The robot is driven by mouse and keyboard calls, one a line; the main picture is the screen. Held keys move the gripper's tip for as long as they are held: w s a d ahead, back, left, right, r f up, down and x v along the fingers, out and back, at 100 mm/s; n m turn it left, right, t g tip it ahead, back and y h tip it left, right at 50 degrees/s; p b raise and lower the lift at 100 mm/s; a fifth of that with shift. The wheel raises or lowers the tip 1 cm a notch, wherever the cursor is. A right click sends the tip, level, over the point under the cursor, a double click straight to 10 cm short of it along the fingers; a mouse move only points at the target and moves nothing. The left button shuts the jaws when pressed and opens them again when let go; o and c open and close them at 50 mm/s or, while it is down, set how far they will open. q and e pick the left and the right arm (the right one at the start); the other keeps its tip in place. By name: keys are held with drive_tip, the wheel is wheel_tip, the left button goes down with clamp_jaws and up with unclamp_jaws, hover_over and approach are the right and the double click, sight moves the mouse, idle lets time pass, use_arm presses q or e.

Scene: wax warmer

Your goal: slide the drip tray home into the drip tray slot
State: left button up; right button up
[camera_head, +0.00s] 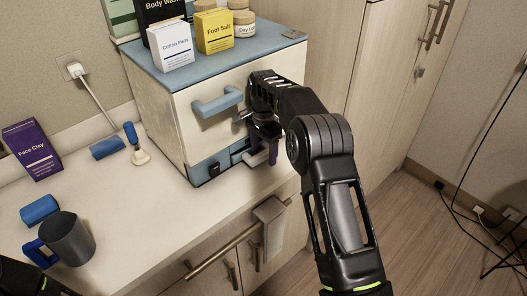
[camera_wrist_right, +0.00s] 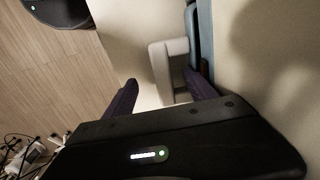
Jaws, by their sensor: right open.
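The wax warmer (camera_head: 190,120) is a cream box with a blue top, a blue handle and a blue strip low on its front. The drip tray (camera_head: 256,159) shows as a pale piece at the right part of that strip, where the slot is. How far it sits in the slot is hidden by my gripper. In the wrist view, its pale looped handle (camera_wrist_right: 170,62) stands out from the front. My right gripper (camera_head: 262,150) is open, its purple fingers at the tray. In the wrist view the fingers (camera_wrist_right: 162,95) lie on either side of the handle's line.
Boxes and jars, including a yellow box (camera_head: 214,31), stand on the warmer. A grey mug (camera_head: 69,238), blue rolls (camera_head: 40,211), a spatula (camera_head: 136,146) and a purple box (camera_head: 32,148) are on the counter (camera_head: 165,215). A cloth (camera_head: 270,225) hangs on the rail below.

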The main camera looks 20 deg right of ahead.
drive_tip(key=shift+r, duration=0.3)
drive_tip(key=shift+a+r+p, duration=0.1)
drive_tip(key=shift+r+p, duration=0.55)
drive_tip(key=shift+r, duration=1.45)
drive_tip(key=shift+f, duration=0.1)
drive_tip(key=shift+s+f+b, duration=0.1)
drive_tip(key=shift+f+b, duration=0.95)
drive_tip(key=shift+f, duration=1.1)
drive_tip(key=shift+f+b, duration=0.15)
drive_tip(key=shift+b, duration=0.15)
drive_tip(key=shift+f, duration=0.3)
